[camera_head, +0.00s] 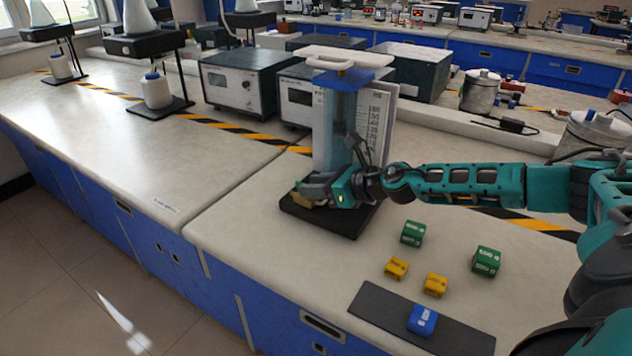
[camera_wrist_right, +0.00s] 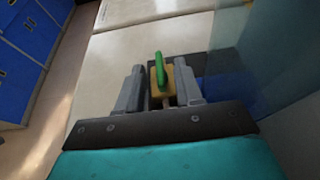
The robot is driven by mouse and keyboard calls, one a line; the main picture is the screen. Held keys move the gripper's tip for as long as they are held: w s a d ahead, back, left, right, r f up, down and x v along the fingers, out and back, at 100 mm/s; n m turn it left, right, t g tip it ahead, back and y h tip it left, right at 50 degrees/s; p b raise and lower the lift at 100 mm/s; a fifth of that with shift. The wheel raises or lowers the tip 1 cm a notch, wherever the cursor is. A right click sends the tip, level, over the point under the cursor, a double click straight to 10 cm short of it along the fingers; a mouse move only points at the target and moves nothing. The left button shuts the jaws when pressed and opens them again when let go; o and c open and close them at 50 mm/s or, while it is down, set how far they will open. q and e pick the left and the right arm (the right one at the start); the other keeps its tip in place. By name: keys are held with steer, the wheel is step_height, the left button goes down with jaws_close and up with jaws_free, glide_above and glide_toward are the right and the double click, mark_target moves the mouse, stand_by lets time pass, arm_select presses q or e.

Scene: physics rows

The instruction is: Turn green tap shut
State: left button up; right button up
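The green tap handle (camera_wrist_right: 159,67) shows in the right wrist view, standing on a yellow tap body (camera_wrist_right: 167,83). My right gripper (camera_wrist_right: 160,91) is open, with one finger on each side of the tap. A narrow gap shows at the left finger; whether the right finger touches is unclear. In the head view my right gripper (camera_head: 311,190) is at the front of a tall blue see-through column (camera_head: 335,125) on a dark base (camera_head: 330,221). The gripper hides most of the tap there; a bit of yellow shows beside it. My left gripper is not in view.
Green blocks (camera_head: 487,261), yellow blocks (camera_head: 396,268) and a blue block (camera_head: 422,319) on a dark mat (camera_head: 376,305) lie right of the base. A white scale panel (camera_head: 380,118) stands by the column. Grey instruments (camera_head: 247,82) stand behind. The bench left of the base is clear.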

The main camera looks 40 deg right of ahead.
steer(key=shift+c, duration=0.4)
jaws_close()
